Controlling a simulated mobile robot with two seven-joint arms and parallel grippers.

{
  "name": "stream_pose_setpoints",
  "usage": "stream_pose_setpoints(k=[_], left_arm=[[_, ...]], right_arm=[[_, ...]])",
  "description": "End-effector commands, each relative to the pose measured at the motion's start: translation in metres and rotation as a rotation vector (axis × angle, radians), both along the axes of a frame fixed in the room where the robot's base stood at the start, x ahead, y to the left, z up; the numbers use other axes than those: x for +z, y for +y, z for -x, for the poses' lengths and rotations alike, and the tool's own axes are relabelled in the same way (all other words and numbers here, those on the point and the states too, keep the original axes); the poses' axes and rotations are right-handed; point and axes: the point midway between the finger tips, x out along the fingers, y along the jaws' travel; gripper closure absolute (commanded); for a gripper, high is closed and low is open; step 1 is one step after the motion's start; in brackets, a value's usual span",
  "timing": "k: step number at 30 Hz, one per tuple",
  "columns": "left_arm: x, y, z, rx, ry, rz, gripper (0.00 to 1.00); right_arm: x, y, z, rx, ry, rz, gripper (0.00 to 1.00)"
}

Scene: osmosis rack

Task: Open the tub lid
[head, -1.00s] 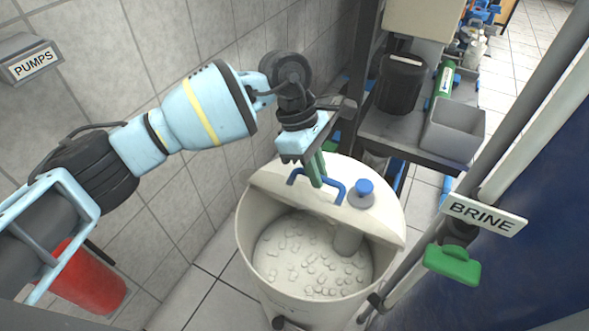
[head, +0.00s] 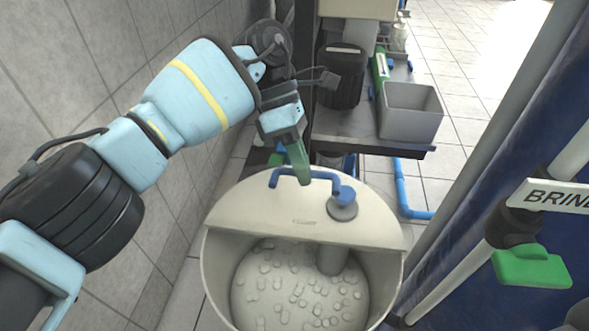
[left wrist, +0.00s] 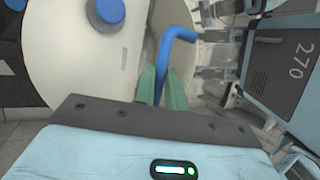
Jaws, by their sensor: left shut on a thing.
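The white tub (head: 212,270) stands below centre in the head view. Its pale half-round lid (head: 260,210) covers the back part, and the front part is open over many white tablets (head: 300,290). A blue handle (head: 318,176) is on the lid, beside a round port with a blue cap (head: 346,195). My left gripper (head: 302,168) has its green fingers shut on the handle. In the left wrist view the handle (left wrist: 163,70) passes between the fingers, and the blue cap (left wrist: 110,10) shows at upper left. I cannot tell whether the lid is raised. My right gripper is not in view.
A shelf behind the tub holds a black canister (head: 342,75) and a grey bin (head: 411,112). A tiled wall is close on the left. A pole with a BRINE sign (head: 555,196) and a green valve handle (head: 530,267) stands at right.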

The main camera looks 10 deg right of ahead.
Motion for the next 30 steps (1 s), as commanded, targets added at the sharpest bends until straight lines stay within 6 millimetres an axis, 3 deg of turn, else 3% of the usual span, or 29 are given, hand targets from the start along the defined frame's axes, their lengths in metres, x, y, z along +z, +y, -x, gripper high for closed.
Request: stream_pose_setpoints(k=[1,24,25,30], left_arm=[[-0.0106,0.0037,-0.0012,0.007,0.014,-0.023,1.00],[-0.0073,0.0040,-0.0004,0.004,0.052,-0.033,1.00],[-0.0073,0.0040,-0.0004,0.004,0.052,-0.033,0.85],[-0.0053,0.0027,-0.0001,0.002,0.050,-0.028,0.66]], right_arm=[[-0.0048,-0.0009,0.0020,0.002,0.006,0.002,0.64],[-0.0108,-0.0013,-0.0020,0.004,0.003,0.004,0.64],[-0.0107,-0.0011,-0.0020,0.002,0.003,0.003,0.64],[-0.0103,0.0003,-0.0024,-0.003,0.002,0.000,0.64]])
